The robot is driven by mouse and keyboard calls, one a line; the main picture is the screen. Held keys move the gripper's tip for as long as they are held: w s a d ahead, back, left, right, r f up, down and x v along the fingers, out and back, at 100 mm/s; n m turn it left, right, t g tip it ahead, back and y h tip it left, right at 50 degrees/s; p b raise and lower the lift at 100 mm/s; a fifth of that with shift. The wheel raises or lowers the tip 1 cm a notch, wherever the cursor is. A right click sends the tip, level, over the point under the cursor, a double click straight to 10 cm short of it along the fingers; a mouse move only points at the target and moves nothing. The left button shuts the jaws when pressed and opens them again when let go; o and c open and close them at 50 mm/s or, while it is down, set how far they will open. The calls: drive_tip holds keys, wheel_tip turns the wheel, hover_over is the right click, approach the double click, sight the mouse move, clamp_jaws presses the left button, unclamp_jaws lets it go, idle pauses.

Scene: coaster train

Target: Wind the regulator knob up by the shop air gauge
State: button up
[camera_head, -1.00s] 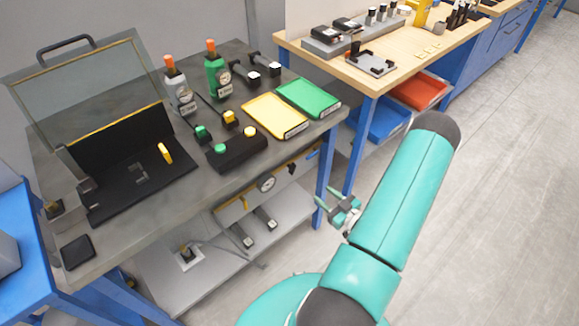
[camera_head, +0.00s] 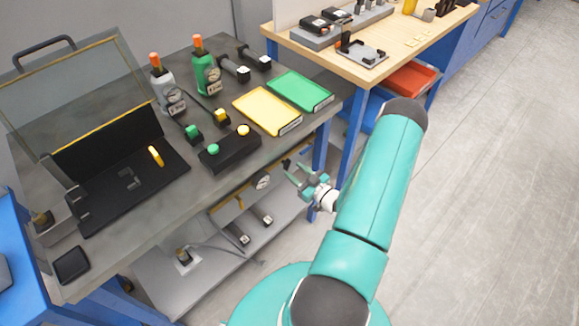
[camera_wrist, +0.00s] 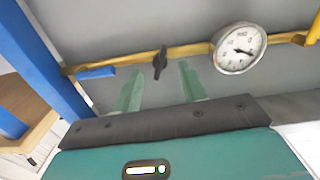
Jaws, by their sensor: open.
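The round white-faced gauge (camera_wrist: 238,48) sits on the yellow pipe at the right of the wrist view. It also shows under the bench in the head view (camera_head: 262,182). A dark, narrow knob (camera_wrist: 160,62) is on the same pipe, left of the gauge, its long side nearly upright. My gripper (camera_wrist: 161,70) is open, with one green finger on each side of the knob in the picture. The fingers look apart from it; how far the knob lies beyond them is unclear. In the head view, my gripper (camera_head: 294,173) is by the bench's front edge, right of the gauge.
A blue lever (camera_wrist: 96,72) is on the pipe (camera_wrist: 195,50) left of the knob. A blue bench leg (camera_wrist: 50,60) stands at the left of the wrist view. Above is the grey bench (camera_head: 215,180) with trays and a button box; a lower shelf (camera_head: 215,260) lies below.

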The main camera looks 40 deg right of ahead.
sight(289, 166)
drive_tip(key=w, duration=0.3)
drive_tip(key=shift+w, duration=0.3)
drive_tip(key=shift+c, duration=0.4)
clamp_jaws()
drive_tip(key=m, duration=0.4)
